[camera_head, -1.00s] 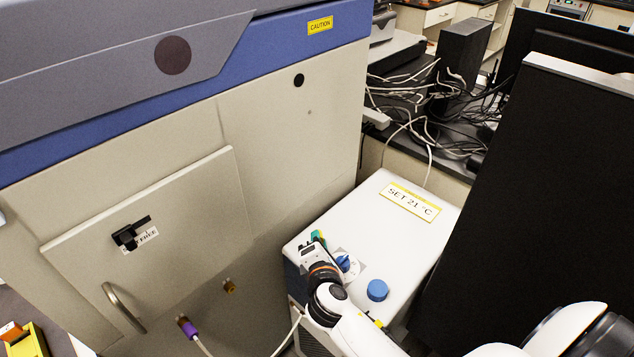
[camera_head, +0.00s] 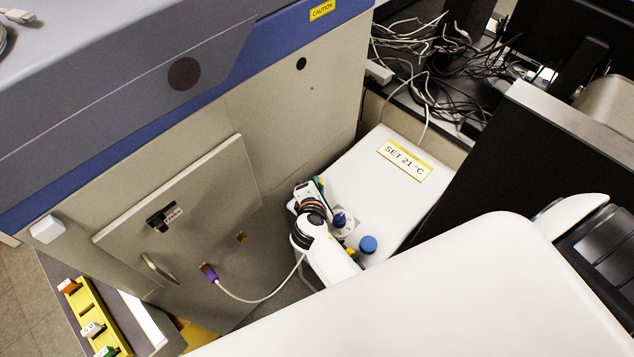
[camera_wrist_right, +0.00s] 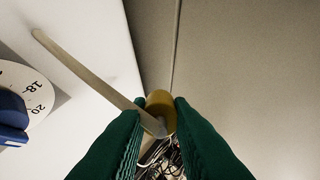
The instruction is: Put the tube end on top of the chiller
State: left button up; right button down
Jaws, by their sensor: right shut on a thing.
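The chiller (camera_head: 368,163) is the white box with a "SET 21 °C" label. My right gripper (camera_head: 319,183) is at its left edge, beside the blue dial. In the right wrist view, the green fingers (camera_wrist_right: 158,125) are shut on the yellowish tube end (camera_wrist_right: 160,104), with a pale tube (camera_wrist_right: 85,70) running up and left from it across the chiller top. I cannot tell whether the tube end touches the chiller. In the head view the tube end is hidden by my gripper. My left gripper is not in view.
A blue dial (camera_head: 341,221) and a blue cap (camera_head: 368,244) stand on the chiller's near part. A purple fitting (camera_head: 210,273) with a white tube and a brass port (camera_head: 242,237) are on the beige cabinet. A black panel (camera_head: 480,160) stands to the right. The chiller top around the label is clear.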

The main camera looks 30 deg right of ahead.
notch_tip(320, 180, down, 7)
jog(key=b, duration=0.6)
jog(key=shift+s+f, duration=0.1)
jog(key=shift+f, duration=0.05)
dwell(0.4)
jog(key=c, duration=1.2)
grip_release()
jog(key=shift+c, duration=0.5)
jog(key=s+r+p, duration=0.1)
jog(key=s+a+r+p, duration=0.1)
jog(key=r+p, duration=0.1)
jog(key=s+a+r+p, duration=0.1)
jog(key=r, duration=0.1)
jog(key=shift+s+a+p, duration=0.15)
jog(key=shift+s+p, duration=0.1)
jog(key=shift+p, duration=0.1)
jog(key=shift+p+v, duration=0.45)
jog(key=shift+v, duration=0.35)
